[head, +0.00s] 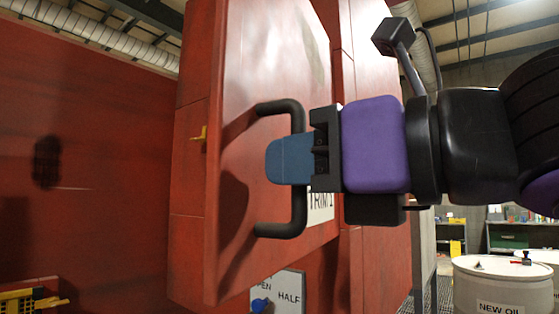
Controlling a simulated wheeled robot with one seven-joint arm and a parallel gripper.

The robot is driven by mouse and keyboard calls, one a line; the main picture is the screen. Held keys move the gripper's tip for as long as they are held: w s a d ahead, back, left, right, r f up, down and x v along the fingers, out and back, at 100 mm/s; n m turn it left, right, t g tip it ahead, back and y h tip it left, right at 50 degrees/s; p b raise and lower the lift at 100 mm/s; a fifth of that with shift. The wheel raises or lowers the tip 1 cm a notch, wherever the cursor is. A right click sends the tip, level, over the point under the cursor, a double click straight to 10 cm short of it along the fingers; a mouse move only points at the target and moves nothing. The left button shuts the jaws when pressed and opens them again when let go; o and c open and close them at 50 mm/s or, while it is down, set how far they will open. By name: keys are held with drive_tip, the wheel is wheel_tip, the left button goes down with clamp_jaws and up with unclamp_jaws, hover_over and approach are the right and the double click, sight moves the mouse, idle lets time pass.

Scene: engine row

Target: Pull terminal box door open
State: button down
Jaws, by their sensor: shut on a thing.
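The terminal box door (250,105) is a large red panel in the middle of the head view. Its face is turned to the right, toward my arm. A black D-shaped handle (295,211) is fixed on it. My gripper (290,160) comes in from the right, with its blue fingers across the upright bar of the handle. It is shut on the handle, and the fingers hide the middle of the bar.
Below is a white plate with a blue knob (262,304), marked "HALF". A white drum labelled "NEW OIL" (500,285) stands at lower right. A red wall (90,150) fills the left.

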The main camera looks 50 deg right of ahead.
drive_tip(key=c, duration=1.1)
unclamp_jaws()
drive_tip(key=shift+c, duration=0.2)
drive_tip(key=shift+s, duration=0.15)
drive_tip(key=s, duration=1)
drive_tip(key=shift+s, duration=0.25)
